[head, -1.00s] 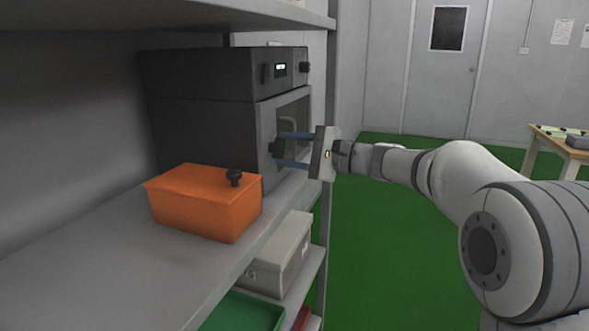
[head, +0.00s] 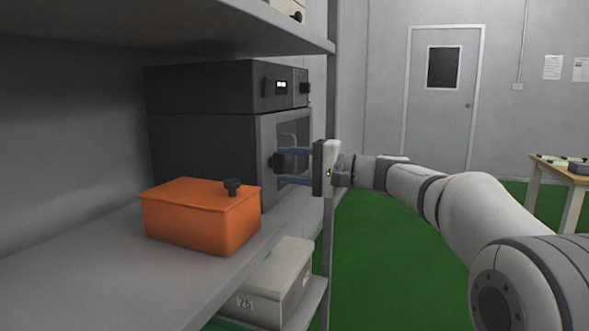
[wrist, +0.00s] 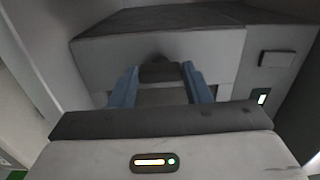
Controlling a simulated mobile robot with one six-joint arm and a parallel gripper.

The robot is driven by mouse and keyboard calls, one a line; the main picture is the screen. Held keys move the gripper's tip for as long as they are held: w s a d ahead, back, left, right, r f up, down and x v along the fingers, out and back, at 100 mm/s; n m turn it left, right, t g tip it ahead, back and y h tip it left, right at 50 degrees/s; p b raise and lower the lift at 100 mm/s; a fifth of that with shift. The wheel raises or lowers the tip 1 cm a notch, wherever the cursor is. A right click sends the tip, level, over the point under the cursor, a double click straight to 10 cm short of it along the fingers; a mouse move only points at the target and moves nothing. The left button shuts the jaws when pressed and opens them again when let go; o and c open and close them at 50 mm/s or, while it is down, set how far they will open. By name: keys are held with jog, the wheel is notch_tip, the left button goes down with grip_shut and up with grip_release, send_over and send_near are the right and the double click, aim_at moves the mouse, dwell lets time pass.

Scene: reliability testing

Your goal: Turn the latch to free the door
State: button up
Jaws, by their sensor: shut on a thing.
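The latch (head: 276,163) is a small dark knob at the door's near edge. My gripper (head: 284,166) reaches in from the right, with its blue fingers one above the other, shut on the latch. In the wrist view the dark latch (wrist: 160,71) sits between the two blue fingers of my gripper (wrist: 160,75). The fingers partly hide the latch, so its exact angle is hard to tell. The door looks closed.
An orange box (head: 200,217) with a black knob sits on the shelf (head: 95,265) in front of the cabinet. A grey bin (head: 272,285) is on the shelf below. A shelf post (head: 329,235) stands close to my gripper. Green floor (head: 395,260) lies open at right.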

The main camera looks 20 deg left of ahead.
jog(key=shift+s+a+r, duration=0.1)
jog(key=shift+r, duration=0.05)
jog(key=o, duration=1)
jog(key=d, duration=0.2)
jog(key=d+p, duration=0.1)
jog(key=d, duration=0.4)
jog(key=shift+s+d, duration=0.25)
jog(key=shift+d, duration=0.1)
